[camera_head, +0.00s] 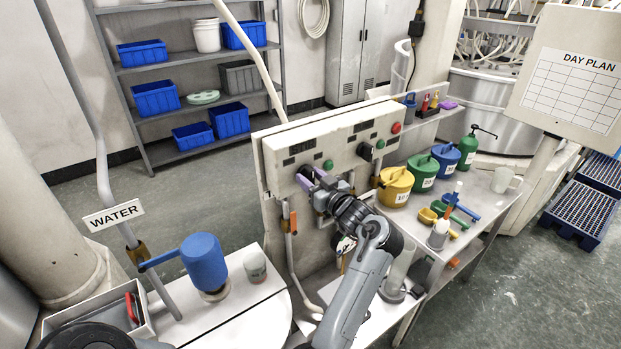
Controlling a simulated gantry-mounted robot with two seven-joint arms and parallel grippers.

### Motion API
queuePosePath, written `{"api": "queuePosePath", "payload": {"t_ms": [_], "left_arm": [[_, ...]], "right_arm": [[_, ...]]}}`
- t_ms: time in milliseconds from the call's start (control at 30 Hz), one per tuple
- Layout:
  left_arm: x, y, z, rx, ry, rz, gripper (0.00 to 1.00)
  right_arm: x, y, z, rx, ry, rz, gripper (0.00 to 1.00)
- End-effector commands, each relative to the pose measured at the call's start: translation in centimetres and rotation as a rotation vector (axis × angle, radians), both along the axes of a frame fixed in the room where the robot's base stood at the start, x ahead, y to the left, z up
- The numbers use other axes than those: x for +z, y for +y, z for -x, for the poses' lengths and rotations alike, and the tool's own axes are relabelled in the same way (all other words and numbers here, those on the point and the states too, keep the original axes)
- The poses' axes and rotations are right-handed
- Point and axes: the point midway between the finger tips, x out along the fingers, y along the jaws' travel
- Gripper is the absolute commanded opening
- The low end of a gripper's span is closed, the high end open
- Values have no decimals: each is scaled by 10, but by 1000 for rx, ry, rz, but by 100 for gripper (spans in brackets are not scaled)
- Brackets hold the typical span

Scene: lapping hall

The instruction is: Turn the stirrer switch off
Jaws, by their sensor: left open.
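A cream control panel (283,143) stands at the back of the bench with dark label plates, which are too small to read. A black rotary switch (364,152) shows on its right half. I cannot read which switch is the stirrer's.
Green buttons (328,164) and a red button (396,127) sit close by on the panel. Yellow (396,190), green and blue cans stand to the right.

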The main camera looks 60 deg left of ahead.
Motion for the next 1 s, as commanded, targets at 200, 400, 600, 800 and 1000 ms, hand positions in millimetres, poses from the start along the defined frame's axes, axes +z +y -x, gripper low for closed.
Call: {"api": "queuePosePath", "payload": {"t_ms": [200,400,600,800,1000], "left_arm": [[-2,-28,-2,-3,0,2,45],[-2,-63,-5,-2,-1,2,45],[-1,-91,-6,-2,0,2,45],[0,-103,-7,-1,-1,1,45],[0,-105,-7,0,-1,0,45]], "right_arm": [[-4,1,0,-3,0,-4,49],[-9,1,0,-3,0,-4,49],[-13,0,0,-1,0,-1,49],[-14,-1,0,4,0,7,49],[-14,-2,0,5,0,8,49]]}}
